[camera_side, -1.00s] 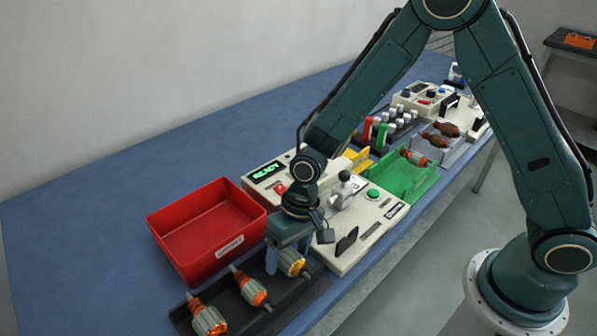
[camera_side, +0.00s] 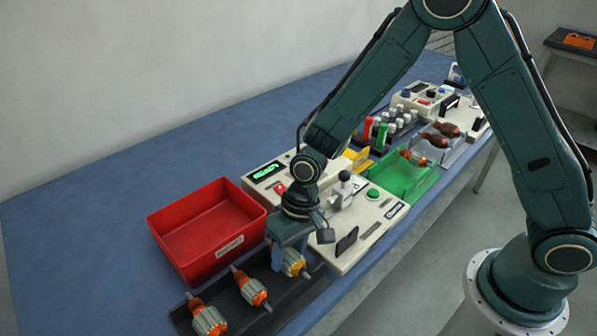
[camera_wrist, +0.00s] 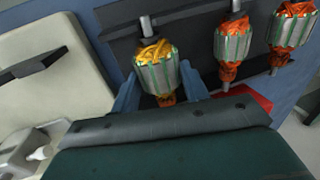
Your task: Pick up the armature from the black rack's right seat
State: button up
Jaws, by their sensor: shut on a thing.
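The black rack (camera_side: 318,283) lies at the front of the blue table and carries three armatures in a row. The armature in its right seat (camera_side: 294,262) has yellow windings and a grey ribbed core; it also shows in the wrist view (camera_wrist: 157,72). My gripper (camera_side: 284,256) is at that seat, and the wrist view shows its blue fingers (camera_wrist: 160,92) shut on either side of the core.
A red bin (camera_side: 207,228) is behind the rack. A cream tester (camera_side: 345,262) stands close on the right. A green tray (camera_side: 405,181) with an armature lies farther back.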

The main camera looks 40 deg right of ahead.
aim_at(289, 250)
jog(key=shift+r, duration=0.15)
jog(key=a+v, duration=0.2)
jog(key=v, duration=0.7)
jog(key=a+r+v, duration=0.1)
jog(key=a+v, duration=0.1)
jog(key=v, duration=0.8)
jog(key=shift+a, duration=0.35)
jog(key=shift+d, duration=0.1)
